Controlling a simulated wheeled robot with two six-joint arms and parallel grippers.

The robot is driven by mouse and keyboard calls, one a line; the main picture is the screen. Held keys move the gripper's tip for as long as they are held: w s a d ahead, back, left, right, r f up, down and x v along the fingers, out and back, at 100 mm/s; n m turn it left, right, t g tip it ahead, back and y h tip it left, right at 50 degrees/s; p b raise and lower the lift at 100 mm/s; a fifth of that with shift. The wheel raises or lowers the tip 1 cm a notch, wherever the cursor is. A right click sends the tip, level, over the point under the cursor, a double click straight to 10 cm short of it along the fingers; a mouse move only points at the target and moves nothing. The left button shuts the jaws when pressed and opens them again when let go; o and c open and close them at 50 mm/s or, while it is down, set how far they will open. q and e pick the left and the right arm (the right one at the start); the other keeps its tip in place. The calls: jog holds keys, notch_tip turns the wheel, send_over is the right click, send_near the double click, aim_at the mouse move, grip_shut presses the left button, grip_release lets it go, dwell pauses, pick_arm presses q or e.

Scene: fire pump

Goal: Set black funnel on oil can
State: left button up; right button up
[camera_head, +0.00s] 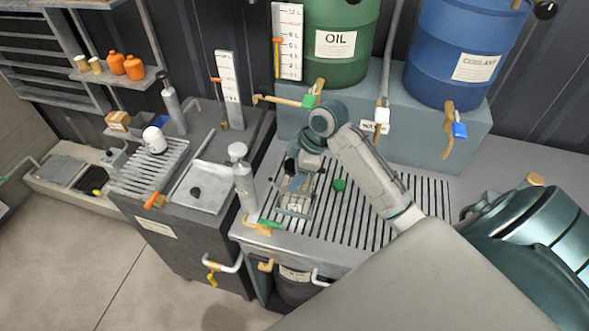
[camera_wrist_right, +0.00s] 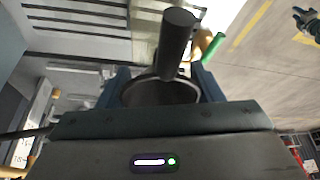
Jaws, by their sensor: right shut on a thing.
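My right gripper (camera_head: 294,207) is over the slotted grate of the right bench, pointing down. In the right wrist view its blue fingers (camera_wrist_right: 163,85) are on either side of the black funnel (camera_wrist_right: 160,94), and the gripper is shut on it. The funnel shows as a dark rounded rim, with a dark cylinder (camera_wrist_right: 176,42) across its far side; I cannot tell if the cylinder is part of it. The funnel is mostly hidden by the gripper in the head view. I cannot make out the oil can for sure. My left gripper is not in view.
The slotted grate (camera_head: 405,190) carries a small green knob (camera_head: 339,185) beside my gripper. The green OIL drum (camera_head: 342,68) and blue COOLANT drum (camera_head: 462,45) stand behind.

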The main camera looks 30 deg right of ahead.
jog(key=shift+f+b, duration=0.3)
jog(key=shift+f, duration=0.35)
dwell(0.4)
jog(key=o, duration=0.7)
jog(key=p+v, duration=0.5)
jog(key=p, duration=0.1)
jog(key=shift+d+r, duration=0.1)
jog(key=shift+r, duration=0.3)
jog(key=shift+s+d+r, duration=0.2)
jog(key=shift+d+r, duration=0.05)
jog(key=shift+r, duration=0.2)
jog(key=shift+v, duration=2.15)
